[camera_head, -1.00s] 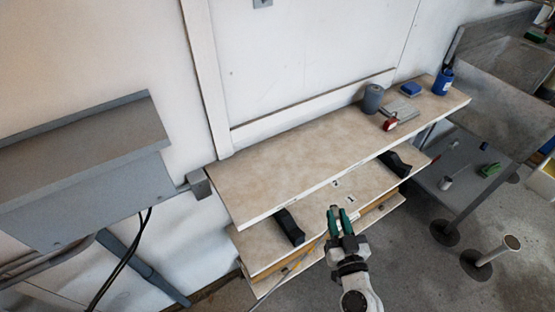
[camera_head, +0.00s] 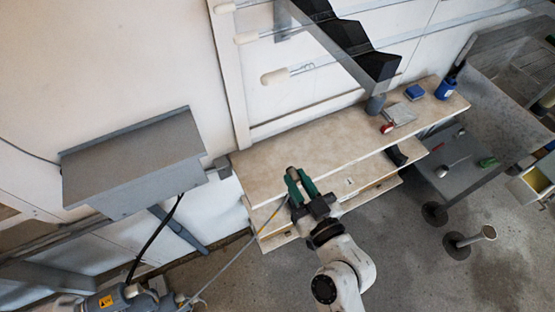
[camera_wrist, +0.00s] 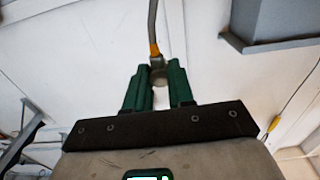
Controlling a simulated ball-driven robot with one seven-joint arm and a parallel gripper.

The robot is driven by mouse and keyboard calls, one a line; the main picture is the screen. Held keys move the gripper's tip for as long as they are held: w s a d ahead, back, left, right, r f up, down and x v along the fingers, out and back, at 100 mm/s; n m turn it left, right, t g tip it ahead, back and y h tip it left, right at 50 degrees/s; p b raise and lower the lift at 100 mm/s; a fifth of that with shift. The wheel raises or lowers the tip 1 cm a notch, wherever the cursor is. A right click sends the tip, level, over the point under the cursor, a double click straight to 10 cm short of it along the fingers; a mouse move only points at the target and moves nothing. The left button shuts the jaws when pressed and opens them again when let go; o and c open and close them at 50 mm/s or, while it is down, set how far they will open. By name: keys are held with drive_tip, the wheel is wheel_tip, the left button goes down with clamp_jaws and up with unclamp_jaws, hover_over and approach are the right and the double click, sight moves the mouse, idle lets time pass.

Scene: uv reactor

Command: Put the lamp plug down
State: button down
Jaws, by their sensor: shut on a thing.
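My gripper (camera_head: 299,184) has green fingers and is above the left part of the shelf unit's top board (camera_head: 258,163). The fingers are shut on the lamp plug (camera_wrist: 158,64), a small grey end piece between the fingertips in the wrist view. An orange sleeve and a grey cable (camera_wrist: 152,20) run up from it in that view. In the head view the cable (camera_head: 235,254) runs from my gripper down to the lower left. The plug is mostly hidden by the fingers there. I cannot tell the exact height above the board.
The top board's left and middle are bare. At its right stand a grey cup (camera_head: 375,105), a red item (camera_head: 387,128), a blue block (camera_head: 414,92) and a blue jar (camera_head: 446,89). A black stepped piece (camera_head: 345,45) hangs above. A grey box (camera_head: 135,160) is on the left wall.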

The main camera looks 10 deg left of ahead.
drive_tip(key=w+a+f, duration=0.4)
drive_tip(key=w, duration=0.4)
drive_tip(key=b, duration=0.4)
hover_over(279, 171)
drive_tip(key=f, duration=0.5)
drive_tip(key=shift+s+d, duration=0.15)
drive_tip(key=shift+s, duration=0.1)
drive_tip(key=f+b, duration=0.2)
drive_tip(key=f, duration=0.1)
drive_tip(key=shift+w, duration=0.3)
drive_tip(key=shift+a+f, duration=0.2)
drive_tip(key=shift+f, duration=0.2)
drive_tip(key=shift+f+b, duration=0.3)
drive_tip(key=shift+b, duration=0.3)
drive_tip(key=shift+f+b, duration=0.35)
drive_tip(key=shift+b, duration=0.05)
